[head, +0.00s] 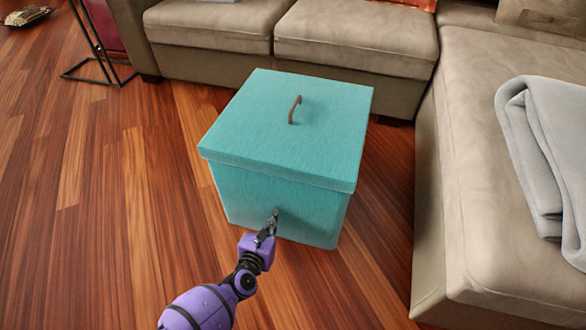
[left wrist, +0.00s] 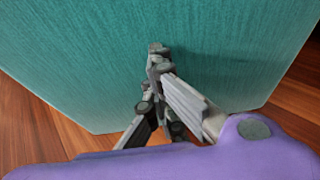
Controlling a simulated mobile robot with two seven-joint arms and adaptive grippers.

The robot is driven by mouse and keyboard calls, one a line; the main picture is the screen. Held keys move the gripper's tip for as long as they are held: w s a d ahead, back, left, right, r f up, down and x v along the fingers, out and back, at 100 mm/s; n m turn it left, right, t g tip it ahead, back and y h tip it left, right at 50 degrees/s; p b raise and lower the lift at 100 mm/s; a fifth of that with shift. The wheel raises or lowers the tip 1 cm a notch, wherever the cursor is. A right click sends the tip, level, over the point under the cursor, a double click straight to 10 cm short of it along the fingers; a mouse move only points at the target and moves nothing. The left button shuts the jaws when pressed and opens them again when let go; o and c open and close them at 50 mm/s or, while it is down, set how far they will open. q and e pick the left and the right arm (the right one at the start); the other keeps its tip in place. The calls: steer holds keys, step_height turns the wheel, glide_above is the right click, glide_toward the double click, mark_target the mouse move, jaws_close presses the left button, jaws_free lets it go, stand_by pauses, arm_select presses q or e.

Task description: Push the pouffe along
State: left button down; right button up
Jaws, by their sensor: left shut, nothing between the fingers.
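The pouffe (head: 290,130) is a teal box with a lid and a brown handle on top, standing upright on the wooden floor in the head view. My left gripper (head: 273,218) is shut and empty, at the lower part of the pouffe's near side. Its fingertips look to be at or against that side; I cannot tell for certain that they touch. In the left wrist view the teal side of the pouffe (left wrist: 230,45) fills the background, with the shut fingers (left wrist: 158,52) in front of it. My right gripper does not show.
A beige sofa (head: 356,42) runs behind the pouffe, and its long section (head: 480,150) runs down the right, with a grey blanket (head: 545,140) on it. A dark metal stand (head: 98,68) is at the back left. The wooden floor (head: 90,200) is clear on the left.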

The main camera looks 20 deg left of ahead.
arm_select(q)
steer(key=p+v, duration=0.2)
steer(key=v, duration=0.4)
steer(key=shift+r+p, duration=0.25)
steer(key=shift+p, duration=0.1)
steer(key=shift+a, duration=0.15)
